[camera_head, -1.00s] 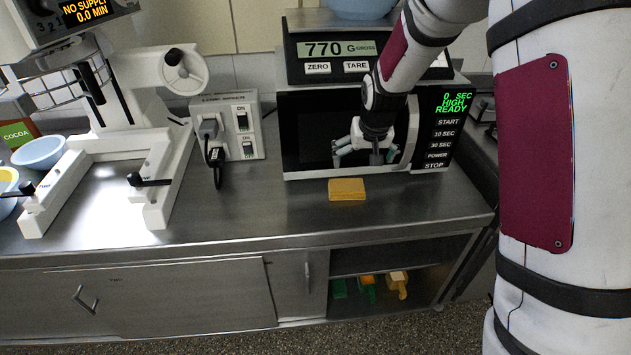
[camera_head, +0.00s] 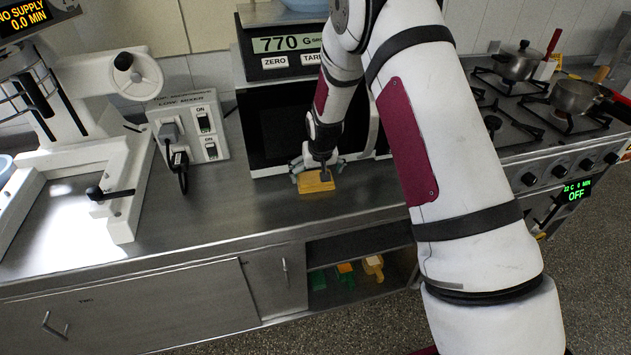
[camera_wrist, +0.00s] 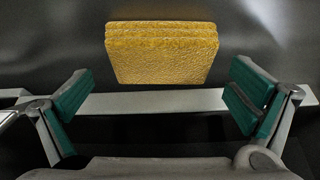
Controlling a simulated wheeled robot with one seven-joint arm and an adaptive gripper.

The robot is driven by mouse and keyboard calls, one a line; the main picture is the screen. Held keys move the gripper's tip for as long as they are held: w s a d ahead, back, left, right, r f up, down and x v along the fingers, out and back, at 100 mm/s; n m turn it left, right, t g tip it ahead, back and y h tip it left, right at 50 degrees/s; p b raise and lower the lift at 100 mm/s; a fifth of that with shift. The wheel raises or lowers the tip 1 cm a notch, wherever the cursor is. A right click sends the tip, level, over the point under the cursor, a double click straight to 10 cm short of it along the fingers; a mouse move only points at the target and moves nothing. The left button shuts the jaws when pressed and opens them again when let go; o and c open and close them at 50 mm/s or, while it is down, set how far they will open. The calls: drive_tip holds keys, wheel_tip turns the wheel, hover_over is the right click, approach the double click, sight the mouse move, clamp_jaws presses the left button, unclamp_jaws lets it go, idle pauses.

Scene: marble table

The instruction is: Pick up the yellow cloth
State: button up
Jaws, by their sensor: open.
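The yellow cloth (camera_head: 314,183) is a thick folded rectangle lying flat on the steel counter (camera_head: 250,213), in front of the microwave. In the wrist view the cloth (camera_wrist: 161,52) shows whole at the top middle, with its layered edge at the top. My gripper (camera_head: 318,176) is right at the cloth in the head view and partly covers its back edge. In the wrist view my gripper (camera_wrist: 158,103) is open, with its teal finger pads wide apart. The cloth appears ahead of the pads, within the width between them, and nothing is held.
The microwave (camera_head: 272,130) with a scale (camera_head: 285,45) on top stands behind the cloth. A power box (camera_head: 190,135) and a white machine (camera_head: 95,150) stand to the left. A stove with pans (camera_head: 575,97) is at the right. Counter left of the cloth is clear.

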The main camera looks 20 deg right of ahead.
sight(316, 177)
drive_tip(key=x, duration=0.3)
drive_tip(key=shift+f, duration=0.15)
drive_tip(key=c, duration=1)
